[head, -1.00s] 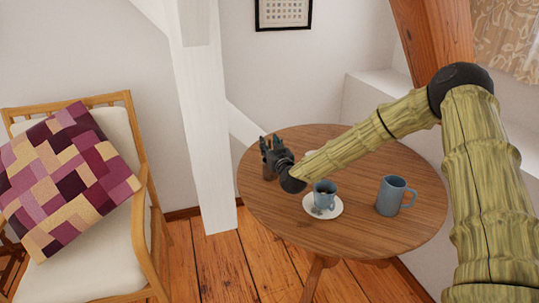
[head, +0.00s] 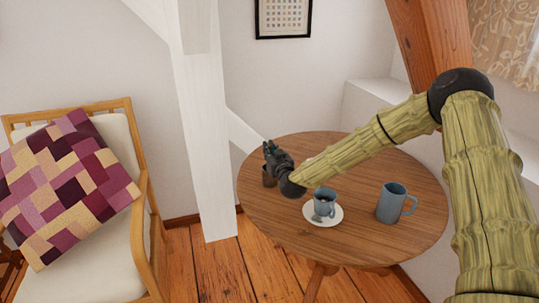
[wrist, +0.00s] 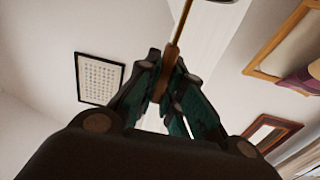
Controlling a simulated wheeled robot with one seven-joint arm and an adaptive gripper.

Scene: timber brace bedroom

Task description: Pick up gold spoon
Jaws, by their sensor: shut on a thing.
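The gold spoon (wrist: 179,33) shows in the wrist view as a thin gold-brown handle rising from between my fingertips, with its far end at the top edge of the picture. My gripper (wrist: 167,80) is shut on the handle. The spoon cannot be made out in the head view.
A blue-grey cup (head: 324,203) stands on a white saucer (head: 335,217), with a blue-grey mug (head: 391,203) to its right. A white timber post (head: 208,130) and brace stand close behind my gripper. An armchair with a patchwork cushion (head: 65,185) is at left.

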